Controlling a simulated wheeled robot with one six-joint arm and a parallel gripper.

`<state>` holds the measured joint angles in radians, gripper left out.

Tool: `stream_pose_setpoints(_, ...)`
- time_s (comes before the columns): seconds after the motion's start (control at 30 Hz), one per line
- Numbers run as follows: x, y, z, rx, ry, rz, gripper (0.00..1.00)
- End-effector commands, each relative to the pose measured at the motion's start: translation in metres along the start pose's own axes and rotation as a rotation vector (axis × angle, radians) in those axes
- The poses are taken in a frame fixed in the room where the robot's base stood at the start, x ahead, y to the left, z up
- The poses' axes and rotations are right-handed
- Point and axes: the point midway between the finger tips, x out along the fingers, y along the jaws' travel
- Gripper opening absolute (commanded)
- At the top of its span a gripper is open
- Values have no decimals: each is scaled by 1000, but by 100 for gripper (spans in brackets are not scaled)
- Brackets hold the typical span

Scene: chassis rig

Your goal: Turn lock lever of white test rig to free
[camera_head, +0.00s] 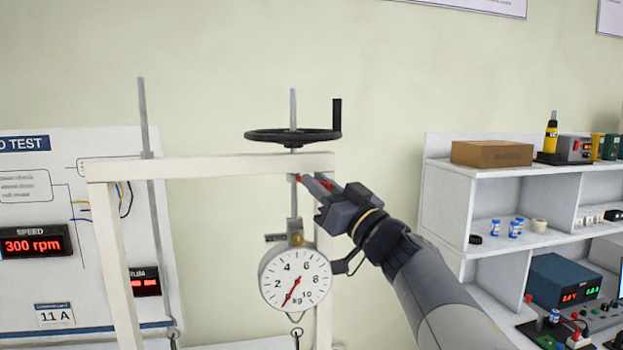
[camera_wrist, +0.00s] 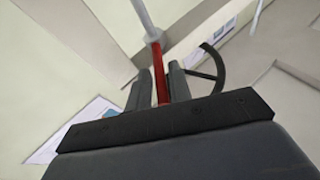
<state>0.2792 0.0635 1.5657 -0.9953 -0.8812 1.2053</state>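The white test rig (camera_head: 200,166) is a pale frame with a black handwheel (camera_head: 293,136) on top. Its lock lever is red and sits just under the crossbar near the handwheel's screw; a bit of red (camera_head: 298,178) shows there. My gripper (camera_head: 309,182) reaches in from the right, with its fingertips at the lever just below the crossbar. In the wrist view the red lever (camera_wrist: 161,75) stands between the two dark fingers, close to both. Whether the fingers press on it cannot be told. The fingers partly hide the lever in the head view.
A round kg dial (camera_head: 295,277) hangs below my gripper, close to the right upright. A panel with a red 300 rpm display (camera_head: 35,243) is behind at left. White shelves (camera_head: 480,180) with a cardboard box (camera_head: 491,153) stand at right.

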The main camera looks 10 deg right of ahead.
Motion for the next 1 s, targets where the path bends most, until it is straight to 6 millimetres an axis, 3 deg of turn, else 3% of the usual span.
stream_pose_setpoints(0.33,5,0,0,0,0,0,20)
stream_pose_setpoints(0.6,4,0,0,0,0,0,0)
stream_pose_setpoints(1.0,4,0,0,0,0,1,0)
